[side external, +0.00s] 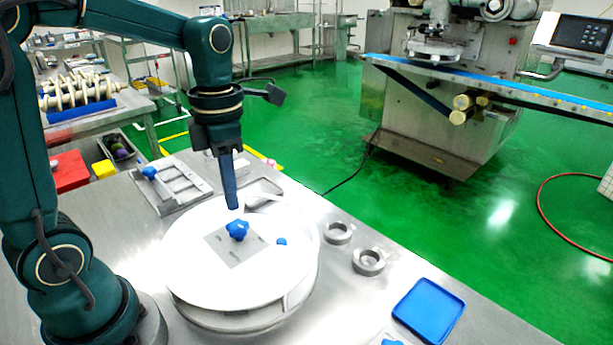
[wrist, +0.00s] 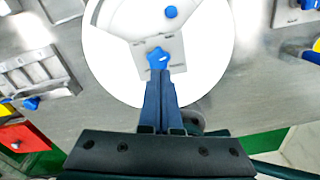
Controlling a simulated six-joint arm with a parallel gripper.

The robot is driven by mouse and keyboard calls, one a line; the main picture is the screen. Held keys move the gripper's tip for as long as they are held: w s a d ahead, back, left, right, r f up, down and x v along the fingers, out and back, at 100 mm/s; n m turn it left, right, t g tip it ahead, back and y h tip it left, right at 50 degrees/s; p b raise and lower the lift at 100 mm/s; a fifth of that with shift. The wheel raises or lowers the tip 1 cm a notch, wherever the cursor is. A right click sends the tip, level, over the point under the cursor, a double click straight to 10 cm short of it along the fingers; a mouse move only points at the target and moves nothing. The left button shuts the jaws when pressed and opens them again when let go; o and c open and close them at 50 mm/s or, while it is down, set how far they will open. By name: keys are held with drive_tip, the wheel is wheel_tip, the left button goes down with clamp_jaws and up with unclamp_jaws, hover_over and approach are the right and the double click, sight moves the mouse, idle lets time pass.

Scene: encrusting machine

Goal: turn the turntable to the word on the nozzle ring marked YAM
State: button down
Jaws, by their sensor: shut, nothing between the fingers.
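The turntable (side external: 195,275) is a round white disc on the steel table, and it fills the upper middle of the wrist view (wrist: 112,75). A grey square plate (side external: 218,247) lies at its centre with small dark marks too small to read. A blue lobed knob (side external: 237,230) stands on the plate.
A blue tray (side external: 428,311) lies at the right front of the table. A metal fixture with a blue knob (side external: 172,186) is behind the turntable to the left. Bare table surrounds the rings.

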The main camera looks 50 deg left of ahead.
drive_tip(key=m, duration=0.7)
drive_tip(key=shift+w+d+r+m, duration=0.15)
drive_tip(key=shift+w+r+m, duration=0.05)
drive_tip(key=shift+r+m, duration=0.1)
drive_tip(key=m, duration=0.4)
drive_tip(key=shift+w+d+r+m, duration=0.1)
drive_tip(key=shift+w+r+m, duration=0.05)
drive_tip(key=shift+m, duration=0.15)
drive_tip(key=m, duration=0.5)
drive_tip(key=shift+w+d+r, duration=0.1)
drive_tip(key=shift+w, duration=0.15)
drive_tip(key=m, duration=0.5)
drive_tip(key=shift+w+r+h, duration=0.1)
drive_tip(key=shift+w+h, duration=0.15)
drive_tip(key=shift+h, duration=0.05)
drive_tip(key=m, duration=0.5)
drive_tip(key=m+g+h, duration=0.2)
drive_tip(key=m, duration=2.9)
approach(280, 246)
drive_tip(key=w+a, duration=0.1)
drive_tip(key=x, duration=1.1)
drive_tip(key=shift+a+f, duration=0.15)
drive_tip(key=shift+f, duration=0.05)
